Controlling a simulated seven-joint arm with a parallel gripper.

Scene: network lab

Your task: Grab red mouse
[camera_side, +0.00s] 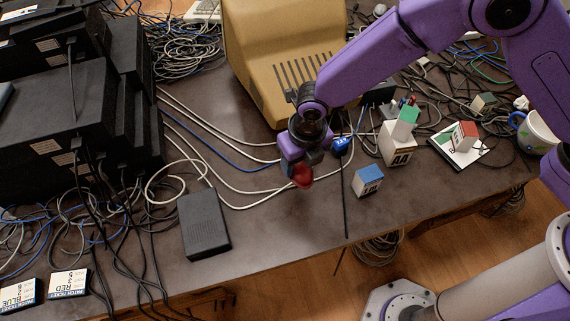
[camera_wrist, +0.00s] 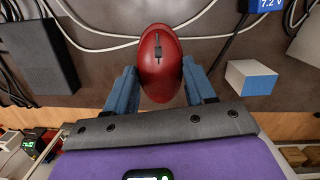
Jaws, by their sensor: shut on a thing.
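The red mouse (camera_side: 302,175) is at the end of my gripper (camera_side: 300,163) in the side view, over the front middle of the table. In the wrist view the red mouse (camera_wrist: 160,62) sits between the two blue fingers of my gripper (camera_wrist: 160,88), its scroll wheel side facing the camera. The fingers are shut on its two sides. Whether the mouse touches the table or hangs just above it, I cannot tell.
A blue-topped white box (camera_side: 368,181) stands right of my gripper. A black box (camera_side: 204,224) lies to the left. White cables (camera_side: 235,186) run close by. A beige monitor (camera_side: 280,60) stands behind, and stacked blocks (camera_side: 398,142) stand right. The table's front edge is near.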

